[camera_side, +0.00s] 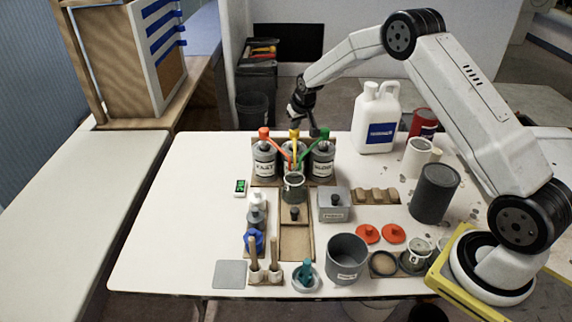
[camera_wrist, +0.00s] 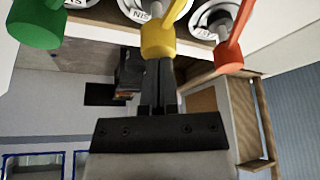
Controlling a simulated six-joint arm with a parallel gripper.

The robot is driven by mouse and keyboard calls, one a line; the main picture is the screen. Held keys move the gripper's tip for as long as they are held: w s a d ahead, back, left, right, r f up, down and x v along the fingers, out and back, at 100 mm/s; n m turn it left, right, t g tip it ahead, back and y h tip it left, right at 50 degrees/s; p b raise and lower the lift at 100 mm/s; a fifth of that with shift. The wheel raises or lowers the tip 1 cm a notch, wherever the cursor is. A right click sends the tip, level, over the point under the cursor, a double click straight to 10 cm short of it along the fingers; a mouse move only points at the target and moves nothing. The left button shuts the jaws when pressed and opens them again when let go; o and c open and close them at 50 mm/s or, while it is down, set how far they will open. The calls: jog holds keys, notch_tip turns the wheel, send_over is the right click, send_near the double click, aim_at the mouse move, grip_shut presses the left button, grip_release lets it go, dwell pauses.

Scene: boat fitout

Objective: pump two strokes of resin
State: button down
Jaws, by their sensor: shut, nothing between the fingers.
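Three labelled pump containers stand in a row at the back of the table: one with an orange head (camera_side: 264,133), a middle one with a yellow head (camera_side: 294,135), and one with a green head (camera_side: 324,133). The middle resin container's label is partly legible in the wrist view (camera_wrist: 140,9). The spouts lean towards a dark cup (camera_side: 293,188) in front. My gripper (camera_side: 297,120) is shut and empty behind the middle pump. In the wrist view its fingertips (camera_wrist: 158,66) are at the yellow head (camera_wrist: 158,38); I cannot tell whether they touch.
A white jug (camera_side: 376,122) stands right of the pumps. A grey pot (camera_side: 347,257), red lids (camera_side: 392,233), brushes (camera_side: 274,258) and a dark can (camera_side: 434,193) crowd the front and right. The table's left side is clear.

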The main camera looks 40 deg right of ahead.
jog(key=shift+f, duration=0.65)
jog(key=shift+s+f, duration=0.1)
jog(key=shift+f, duration=0.6)
jog(key=shift+r, duration=2.35)
